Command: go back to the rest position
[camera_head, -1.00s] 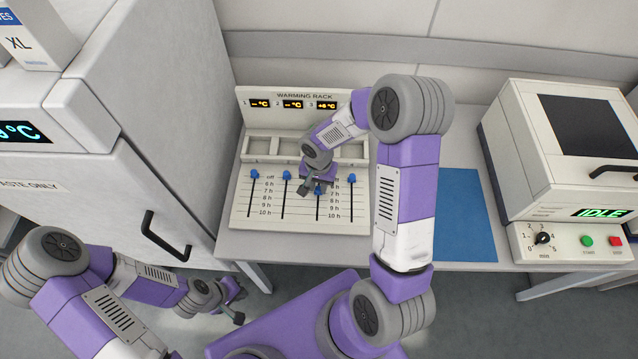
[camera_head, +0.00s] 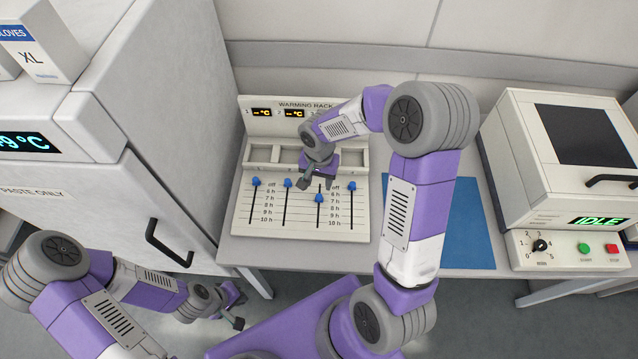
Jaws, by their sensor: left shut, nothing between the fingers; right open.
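My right gripper (camera_head: 313,184) hangs over the warming rack (camera_head: 240,215), just above the upper ends of its sliders. Its fingers point down and its tips are apart from the slider knobs as far as I can see. The blue knob of the third slider (camera_head: 319,198) sits lower than the first (camera_head: 256,181), second (camera_head: 287,183) and fourth (camera_head: 351,186) knobs. My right forearm covers the rack's third display. My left gripper (camera_head: 238,314) is low at the left, in front of the bench, shut and empty.
A blue mat (camera_head: 462,225) lies right of the rack, partly behind my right arm. A white machine reading IDLE (camera_head: 560,190) stands at the right. A tall white cabinet (camera_head: 185,130) with a dark handle (camera_head: 165,243) stands at the left, a glove box (camera_head: 45,45) on top.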

